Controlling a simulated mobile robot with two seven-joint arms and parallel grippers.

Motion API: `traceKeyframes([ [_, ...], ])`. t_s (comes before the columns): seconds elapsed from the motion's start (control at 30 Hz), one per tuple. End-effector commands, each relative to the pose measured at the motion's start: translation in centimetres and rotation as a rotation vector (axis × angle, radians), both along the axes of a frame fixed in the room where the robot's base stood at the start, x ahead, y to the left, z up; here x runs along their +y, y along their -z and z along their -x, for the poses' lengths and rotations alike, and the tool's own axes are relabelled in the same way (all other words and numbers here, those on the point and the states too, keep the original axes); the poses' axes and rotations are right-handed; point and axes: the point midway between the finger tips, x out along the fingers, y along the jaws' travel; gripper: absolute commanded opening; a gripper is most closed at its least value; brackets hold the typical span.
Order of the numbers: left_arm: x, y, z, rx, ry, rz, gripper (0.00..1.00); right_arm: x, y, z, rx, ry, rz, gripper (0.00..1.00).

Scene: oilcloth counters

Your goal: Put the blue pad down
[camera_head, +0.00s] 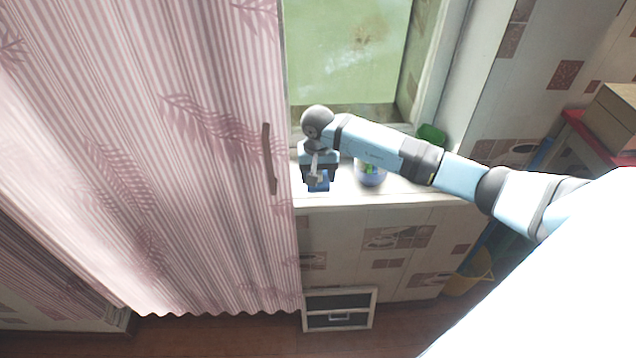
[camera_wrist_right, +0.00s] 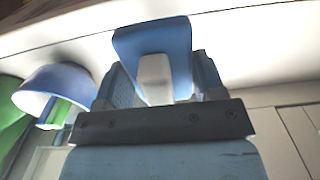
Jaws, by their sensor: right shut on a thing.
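The blue pad (camera_head: 319,187) shows as a small blue patch under my right gripper (camera_head: 316,178), over the white ledge below the window. In the right wrist view the pad (camera_wrist_right: 150,38) is a blue slab with a pale grey block on it. My right gripper (camera_wrist_right: 160,80) is shut on that pale block, with one finger on each side. The pad is above or at the ledge (camera_head: 400,193); I cannot tell whether it touches. My left gripper is in neither view.
A green object (camera_head: 431,134) is behind my arm. A pink striped panel with a handle (camera_head: 269,158) borders the ledge on the left. Bare ledge shows right of the bowl.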

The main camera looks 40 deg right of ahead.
Motion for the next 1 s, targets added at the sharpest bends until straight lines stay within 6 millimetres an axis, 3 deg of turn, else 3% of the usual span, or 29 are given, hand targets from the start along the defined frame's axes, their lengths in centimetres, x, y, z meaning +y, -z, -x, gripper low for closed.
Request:
traceKeyframes([
  [0.3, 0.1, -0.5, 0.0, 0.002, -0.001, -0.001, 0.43, 0.0, 4.0, 0.1, 0.002, 0.001, 0.000, 0.44],
  [0.67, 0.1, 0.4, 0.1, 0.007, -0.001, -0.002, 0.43, 0.0, 4.5, 0.1, 0.001, 0.000, 0.001, 0.44],
  [0.7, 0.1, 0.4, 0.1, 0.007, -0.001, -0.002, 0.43, 0.0, 4.5, 0.1, 0.001, -0.001, 0.001, 0.65],
  [0.8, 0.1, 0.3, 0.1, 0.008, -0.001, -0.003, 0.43, 0.0, 4.4, 0.1, 0.001, 0.000, 0.000, 0.88],
  [1.0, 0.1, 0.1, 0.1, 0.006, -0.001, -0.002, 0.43, 0.0, 4.4, 0.1, 0.001, 0.000, 0.000, 0.89],
])
